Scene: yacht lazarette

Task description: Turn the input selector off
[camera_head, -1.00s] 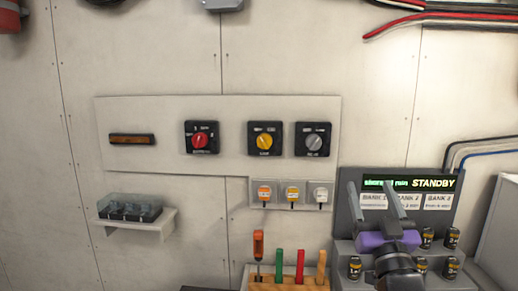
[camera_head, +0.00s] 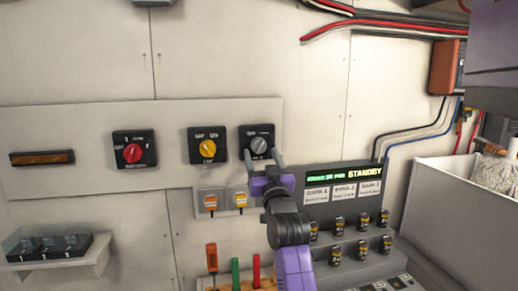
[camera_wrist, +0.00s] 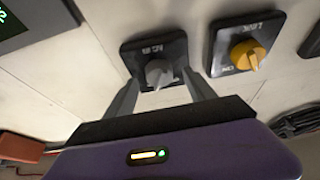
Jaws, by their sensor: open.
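Three rotary selectors on black square plates sit in a row on a pale wall panel (camera_head: 100,178). They have a red knob (camera_head: 132,153), a yellow knob (camera_head: 207,148) and a grey knob (camera_head: 258,145). The small lettering is too blurred to tell which is the input selector. My gripper (camera_head: 263,162) is open in front of the grey knob's plate. In the wrist view the grey knob (camera_wrist: 158,73) lies between my two fingers, just past their tips. I cannot tell whether they touch it. The yellow knob (camera_wrist: 248,55) is to its right there.
A shelf (camera_head: 60,258) is at left, a grey bin (camera_head: 470,200) at right.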

